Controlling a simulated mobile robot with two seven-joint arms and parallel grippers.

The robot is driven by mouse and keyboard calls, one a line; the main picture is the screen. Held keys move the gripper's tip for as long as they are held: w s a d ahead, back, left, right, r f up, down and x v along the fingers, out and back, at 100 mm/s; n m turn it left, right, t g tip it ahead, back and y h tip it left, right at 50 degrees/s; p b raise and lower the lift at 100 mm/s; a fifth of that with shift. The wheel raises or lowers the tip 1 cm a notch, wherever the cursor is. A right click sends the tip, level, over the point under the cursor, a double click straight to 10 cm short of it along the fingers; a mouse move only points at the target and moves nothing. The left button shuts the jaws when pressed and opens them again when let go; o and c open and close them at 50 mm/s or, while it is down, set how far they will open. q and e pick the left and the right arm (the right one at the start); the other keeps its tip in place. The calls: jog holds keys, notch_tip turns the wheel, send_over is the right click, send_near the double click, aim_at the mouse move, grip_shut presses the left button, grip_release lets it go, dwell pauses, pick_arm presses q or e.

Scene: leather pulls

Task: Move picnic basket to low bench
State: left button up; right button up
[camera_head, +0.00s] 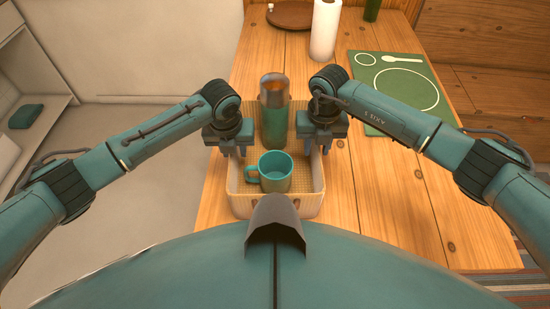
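The picnic basket (234,203) is a pale, open, woven-looking box on the wooden table, in front of me. A teal mug (275,172) stands inside near its front. A green flask (274,112) with an orange-brown top stands behind the mug. My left gripper (233,150) is at the basket's left wall, fingers pointing down and apart. My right gripper (318,147) is at the right wall in the same way. Whether the fingers touch the walls is hard to tell. I cannot clearly identify the low bench.
The wooden table (385,205) is bare right of the basket. A green placemat (400,95) with a plate outline and spoon lies further back. A paper towel roll (325,30), a round brown board (290,14) and a green bottle (372,10) stand behind. Pale floor lies left.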

pick_arm(q)
grip_shut()
pick_arm(e)
grip_shut()
pick_arm(q)
jog(key=shift+w+r, duration=0.1)
jog(key=shift+r, duration=0.1)
pick_arm(e)
jog(key=shift+w+r, duration=0.1)
jog(key=shift+r, duration=0.15)
